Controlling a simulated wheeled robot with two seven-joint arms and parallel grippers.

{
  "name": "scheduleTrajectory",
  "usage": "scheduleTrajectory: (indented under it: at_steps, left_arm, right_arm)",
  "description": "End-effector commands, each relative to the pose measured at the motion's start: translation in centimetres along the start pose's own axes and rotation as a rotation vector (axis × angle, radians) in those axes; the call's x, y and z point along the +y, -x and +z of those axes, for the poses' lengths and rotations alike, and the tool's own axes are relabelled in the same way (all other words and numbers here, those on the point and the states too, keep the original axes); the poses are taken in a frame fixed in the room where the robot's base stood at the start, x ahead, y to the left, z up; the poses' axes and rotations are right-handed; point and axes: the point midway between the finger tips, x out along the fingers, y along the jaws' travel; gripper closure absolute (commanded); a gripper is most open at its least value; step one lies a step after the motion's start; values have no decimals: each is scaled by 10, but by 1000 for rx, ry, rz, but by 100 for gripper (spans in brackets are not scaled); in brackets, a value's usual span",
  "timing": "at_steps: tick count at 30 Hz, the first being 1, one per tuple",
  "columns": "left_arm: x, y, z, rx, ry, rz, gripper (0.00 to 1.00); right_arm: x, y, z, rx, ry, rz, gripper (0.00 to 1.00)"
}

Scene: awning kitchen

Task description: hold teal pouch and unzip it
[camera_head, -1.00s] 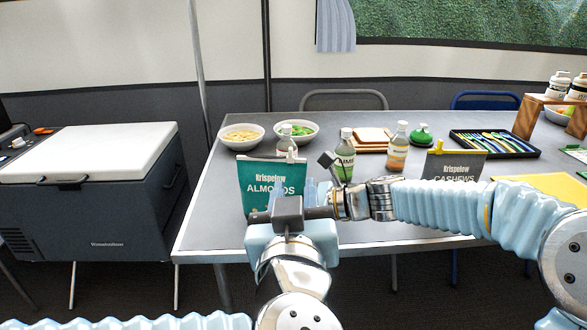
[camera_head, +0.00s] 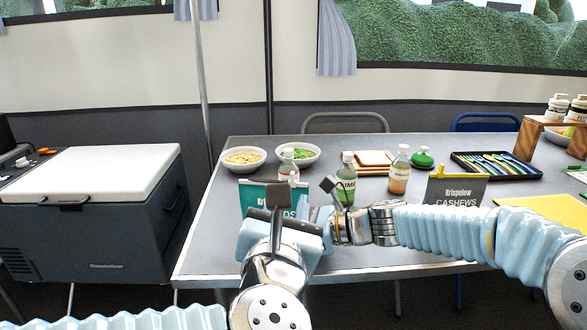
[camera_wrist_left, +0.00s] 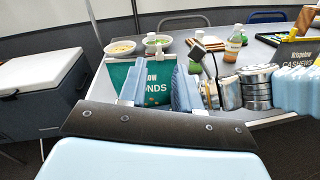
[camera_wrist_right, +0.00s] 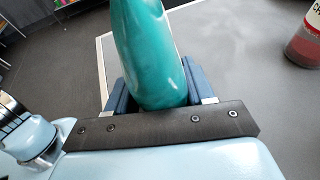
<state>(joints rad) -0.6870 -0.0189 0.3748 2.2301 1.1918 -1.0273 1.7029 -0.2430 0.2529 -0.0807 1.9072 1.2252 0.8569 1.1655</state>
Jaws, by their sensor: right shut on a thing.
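The teal pouch (camera_head: 254,195), lettered ALMONDS, stands upright at the table's near left edge. In the head view my left gripper covers much of its front. In the left wrist view the pouch (camera_wrist_left: 150,88) shows beyond and between the spread fingers of my left gripper (camera_wrist_left: 157,86), which look open. My right gripper (camera_wrist_right: 160,95) is shut on the pouch, whose rounded teal side (camera_wrist_right: 155,55) fills the space between its fingers.
A grey CASHEWS pouch (camera_head: 455,190) stands to the right. Small bottles (camera_head: 345,184) and two bowls (camera_head: 243,157) stand behind the teal pouch. A dark cutlery tray (camera_head: 497,165) lies farther right. A white-lidded cooler (camera_head: 90,170) is left of the table, across a gap.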

Motion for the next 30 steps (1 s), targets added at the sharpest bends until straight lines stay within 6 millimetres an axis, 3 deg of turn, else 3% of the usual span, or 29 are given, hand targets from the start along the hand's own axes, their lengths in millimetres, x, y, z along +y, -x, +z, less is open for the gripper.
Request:
scheduleTrajectory:
  at_steps: [3, 8, 11, 21, 30]
  left_arm:
    - [1, -2, 0, 0, 155, -2, 67]
    - [2, -8, -1, 1, 245, -3, 67]
    - [2, -21, -1, 3, 253, -3, 67]
    - [1, -92, -1, 2, 251, -3, 67]
    - [1, -122, -1, 1, 249, -4, 67]
  right_arm:
    - [0, 0, 1, -1, 0, 0, 72]
    - [0, 0, 0, -1, 0, 0, 72]
    - [0, 0, 0, -1, 0, 0, 72]
    - [0, 0, 0, -1, 0, 0, 72]
    - [0, 0, 0, -1, 0, 0, 72]
